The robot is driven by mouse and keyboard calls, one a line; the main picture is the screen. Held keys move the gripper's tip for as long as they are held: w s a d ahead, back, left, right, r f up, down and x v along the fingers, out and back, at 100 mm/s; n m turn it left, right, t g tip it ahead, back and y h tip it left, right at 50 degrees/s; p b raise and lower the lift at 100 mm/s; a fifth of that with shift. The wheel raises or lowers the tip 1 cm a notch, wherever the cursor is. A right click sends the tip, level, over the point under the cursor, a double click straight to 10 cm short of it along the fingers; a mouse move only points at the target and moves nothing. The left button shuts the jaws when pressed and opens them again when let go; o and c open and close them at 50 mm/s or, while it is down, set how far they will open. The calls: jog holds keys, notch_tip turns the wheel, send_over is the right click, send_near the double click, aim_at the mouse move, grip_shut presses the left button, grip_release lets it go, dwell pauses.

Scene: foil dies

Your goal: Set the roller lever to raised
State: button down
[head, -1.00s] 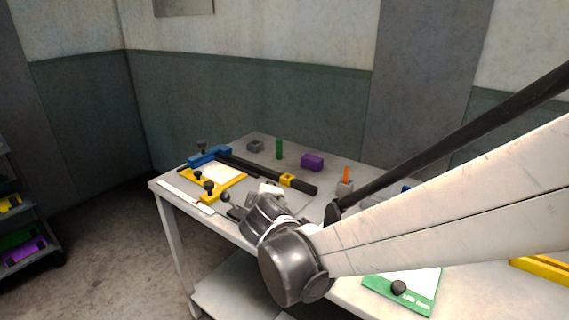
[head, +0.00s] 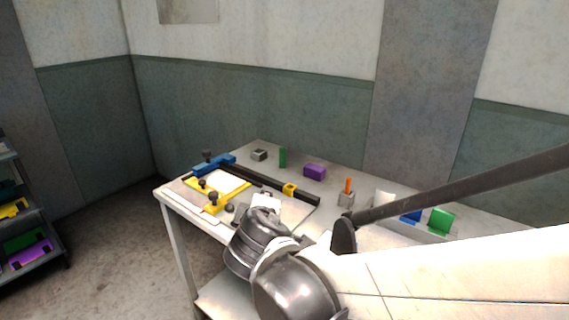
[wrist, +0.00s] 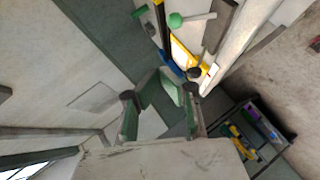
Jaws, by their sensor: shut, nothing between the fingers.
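A short grey rod with a round green ball end (wrist: 176,20) shows at the top of the wrist view beside the yellow and black fixture; it looks like the roller lever, but I cannot be sure. The fixture has a long black bar (head: 262,180) with a yellow collar, a blue bracket (head: 212,166) and a yellow frame (head: 228,200) around a white sheet. My gripper (wrist: 158,77) is shut and empty, apart from the ball. Its fingertips are hidden behind my arm in the head view.
A grey block (head: 259,155), green block (head: 282,157), purple block (head: 315,172) and orange-handled tool in a grey holder (head: 347,194) stand along the table's back. Blue and green pieces (head: 441,220) are at right. A shelf (head: 30,240) stands at far left.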

jog(key=shift+v, duration=1.05)
jog(key=shift+d+r, duration=0.1)
jog(key=shift+r, duration=0.1)
jog(key=s+d+m+g+h, duration=0.15)
jog(key=d+m, duration=0.25)
jog(key=d, duration=0.6)
jog(key=s+d+f+m+g, duration=0.2)
jog(key=s+d+m, duration=0.3)
jog(key=s+d, duration=0.2)
jog(key=s+d+f+m+g, duration=0.2)
jog(key=s+d+m+g, duration=0.1)
jog(key=s+d+m, duration=0.3)
jog(key=s+d, duration=0.2)
jog(key=d, duration=0.2)
